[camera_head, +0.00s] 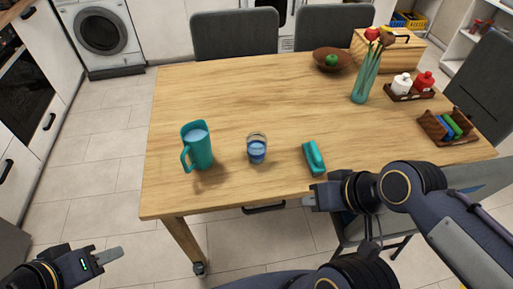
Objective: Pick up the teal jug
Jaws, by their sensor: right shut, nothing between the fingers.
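The teal jug (200,150) stands upright on the left front part of the wooden table (270,98), its handle towards the lower left. It looks filled with something pale blue. My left gripper (112,255) is low at the bottom left, off the table and well apart from the jug; its fingers look edge-on, so I cannot tell its opening. My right gripper (310,198) is shut and empty near the table's front edge, to the right of the jug and well away from it.
A glass with blue liquid (257,149) and a teal brush-like item (314,158) stand right of the jug. Farther back are a flower vase (366,82), a bowl (331,61), a condiment tray (409,92) and a sponge basket (448,129). The table left of the vase is clear.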

